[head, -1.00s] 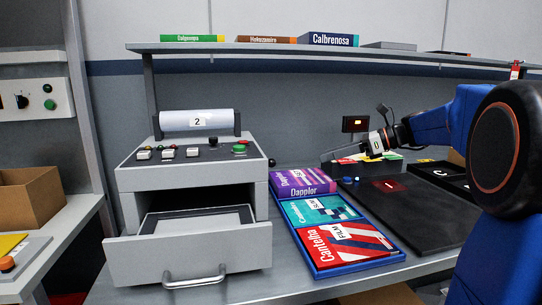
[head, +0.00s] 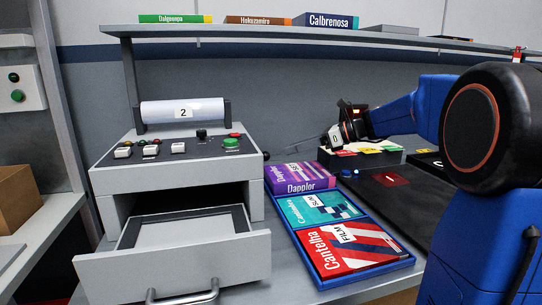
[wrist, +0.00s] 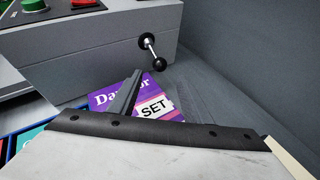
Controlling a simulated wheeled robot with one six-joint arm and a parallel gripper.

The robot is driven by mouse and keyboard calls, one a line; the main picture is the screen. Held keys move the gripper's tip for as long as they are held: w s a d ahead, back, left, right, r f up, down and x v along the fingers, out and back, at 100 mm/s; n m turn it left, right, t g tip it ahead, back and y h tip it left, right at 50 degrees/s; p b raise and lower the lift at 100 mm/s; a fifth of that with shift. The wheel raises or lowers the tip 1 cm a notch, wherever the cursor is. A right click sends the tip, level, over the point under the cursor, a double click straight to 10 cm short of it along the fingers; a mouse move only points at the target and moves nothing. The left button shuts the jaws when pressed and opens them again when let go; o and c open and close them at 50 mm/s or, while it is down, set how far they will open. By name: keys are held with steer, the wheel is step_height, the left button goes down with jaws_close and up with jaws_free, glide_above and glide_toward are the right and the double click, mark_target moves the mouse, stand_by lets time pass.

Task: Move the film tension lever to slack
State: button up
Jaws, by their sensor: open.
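The grey film machine (head: 180,165) stands on the bench with a white film roll (head: 182,112) marked 2 on top. A lever with a black ball end (head: 266,156) sticks out from its right side. In the wrist view, this lever (wrist: 148,45) shows a metal rod and dark knobs. A small black stick (head: 201,133) also stands on the top panel; no label tells which is the tension lever. My gripper (head: 330,138) is open and empty, right of the machine and apart from the side lever. In the wrist view, a dark finger (wrist: 125,95) lies below the lever.
A blue tray (head: 330,276) holds a red box (head: 347,245) and a teal box (head: 315,208). A purple box (head: 302,178) lies behind them. The machine's drawer (head: 185,270) is pulled open. A shelf (head: 240,30) with boxes runs above.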

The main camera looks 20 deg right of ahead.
steer(key=x, duration=0.9)
steer(key=shift+a+f, duration=0.1)
steer(key=shift+a, duration=0.05)
steer(key=shift+c, duration=0.2)
steer(key=c, duration=1)
